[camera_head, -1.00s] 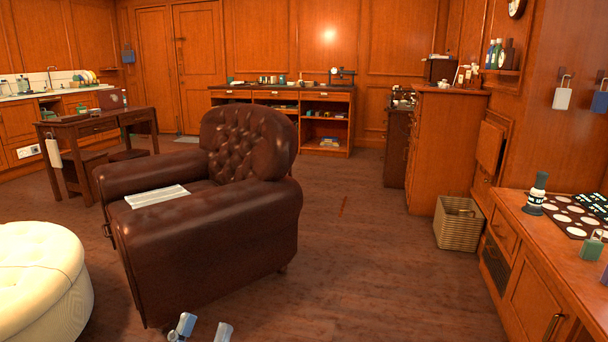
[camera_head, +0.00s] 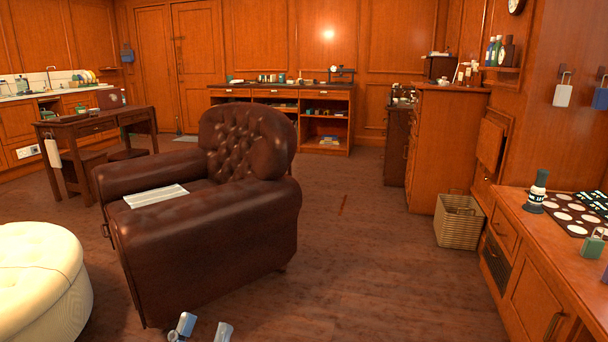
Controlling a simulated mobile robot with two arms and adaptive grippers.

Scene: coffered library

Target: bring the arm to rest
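My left gripper (camera_head: 203,329) shows at the bottom edge of the head view, just in front of the brown leather armchair. Two pale blue-grey finger parts stand apart with a gap between them, and I see nothing held in the gap. The rest of this gripper and its arm are cut off by the frame's lower edge. My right gripper is not in the head view.
The leather armchair (camera_head: 215,235) stands close ahead, with a folded pale cloth or paper (camera_head: 156,196) on it. A cream tufted ottoman (camera_head: 40,280) is at left. A wooden counter (camera_head: 530,245) runs along the right, near a wicker basket (camera_head: 458,222).

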